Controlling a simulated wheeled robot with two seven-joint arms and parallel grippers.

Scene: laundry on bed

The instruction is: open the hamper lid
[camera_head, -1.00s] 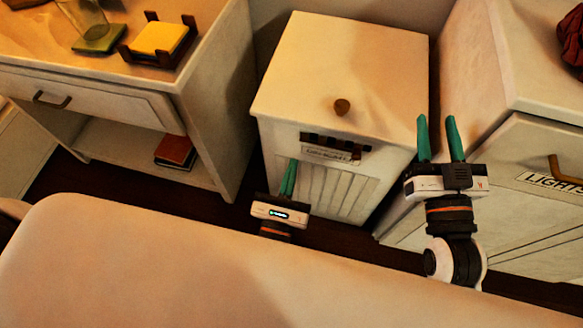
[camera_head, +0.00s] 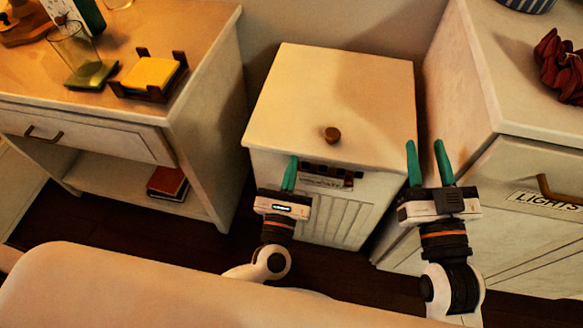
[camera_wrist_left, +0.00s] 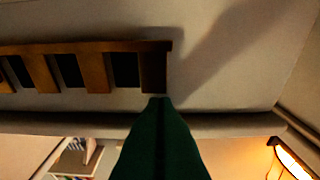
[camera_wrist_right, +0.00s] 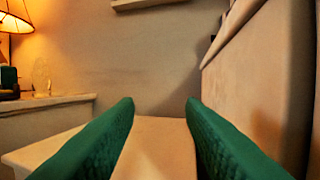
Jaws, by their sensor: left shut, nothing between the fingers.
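The hamper (camera_head: 375,178) is a white slatted box against the wall. Its flat white lid (camera_head: 335,85) is down and has a round brown knob (camera_head: 332,134) near the front edge. A dark slotted strip (camera_head: 334,172) and a label lie on its front below the lid. My left gripper (camera_head: 291,160) is shut and empty at the hamper's front, by the left end of the strip. In the left wrist view its closed green fingertips (camera_wrist_left: 161,100) point at the end of the brown slotted strip (camera_wrist_left: 97,70); contact is unclear. My right gripper (camera_head: 426,143) is open and empty, right of the hamper.
A nightstand (camera_head: 215,120) with a yellow notepad (camera_head: 153,75) stands left of the hamper. A white cabinet (camera_head: 490,150) labelled LIGHTS stands close on the right. A pale padded surface (camera_head: 130,285) fills the foreground. Dark floor shows between the furniture.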

